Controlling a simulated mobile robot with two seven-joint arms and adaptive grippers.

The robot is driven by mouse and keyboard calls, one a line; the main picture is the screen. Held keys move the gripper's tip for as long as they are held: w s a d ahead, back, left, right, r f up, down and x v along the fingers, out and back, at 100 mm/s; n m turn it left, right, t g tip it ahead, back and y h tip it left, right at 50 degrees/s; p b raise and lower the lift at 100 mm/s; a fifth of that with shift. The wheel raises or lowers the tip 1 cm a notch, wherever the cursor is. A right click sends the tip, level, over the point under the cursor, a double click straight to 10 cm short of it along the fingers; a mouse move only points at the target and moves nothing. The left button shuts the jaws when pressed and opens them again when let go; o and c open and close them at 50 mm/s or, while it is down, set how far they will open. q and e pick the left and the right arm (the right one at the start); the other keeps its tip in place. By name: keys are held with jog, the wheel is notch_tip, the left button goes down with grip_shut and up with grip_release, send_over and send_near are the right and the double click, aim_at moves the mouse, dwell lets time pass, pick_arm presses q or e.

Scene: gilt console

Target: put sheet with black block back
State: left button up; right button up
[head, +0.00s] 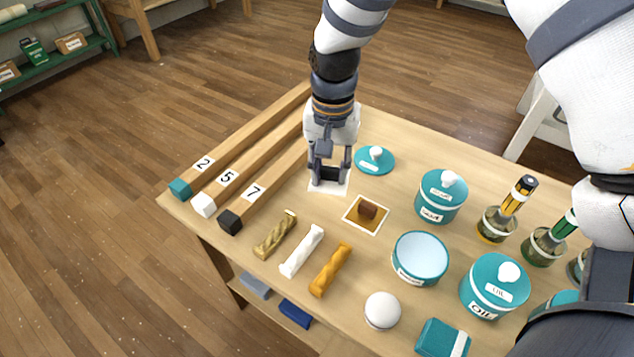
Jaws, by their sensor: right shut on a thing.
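A white sheet (341,187) lies on the table at its upper middle, partly hidden by my right gripper. A black block (327,174) is on or just above this sheet; I cannot tell if they touch. My right gripper (328,180) reaches down from above and is shut on the black block. Another sheet (353,221), amber with a white border, lies just below and to the right, with a brown block (368,208) on it. My left gripper is out of view.
Three long wooden bars numbered 2, 5 and 7, with teal (180,188), white (203,205) and black (230,222) ends, lie left of the gripper. A teal lid (374,161) is close on the right. Twisted sticks (302,252), jars (441,196) and brush bottles (497,224) crowd the front and right.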

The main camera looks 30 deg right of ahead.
aim_at(321, 181)
jog(key=shift+w+a+f, duration=0.15)
jog(key=shift+w+f, duration=0.6)
jog(key=shift+f, duration=0.1)
jog(key=f, duration=0.2)
jog(key=f+b, duration=0.1)
jog(key=shift+w+f, duration=0.3)
jog(key=shift+f, duration=0.05)
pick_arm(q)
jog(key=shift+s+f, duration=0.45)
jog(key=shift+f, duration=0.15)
pick_arm(e)
jog(key=shift+r, duration=0.15)
jog(key=o, duration=1)
notch_tip(321, 181, up, 12)
jog(key=shift+r+p, duration=0.1)
jog(key=shift+p, duration=0.85)
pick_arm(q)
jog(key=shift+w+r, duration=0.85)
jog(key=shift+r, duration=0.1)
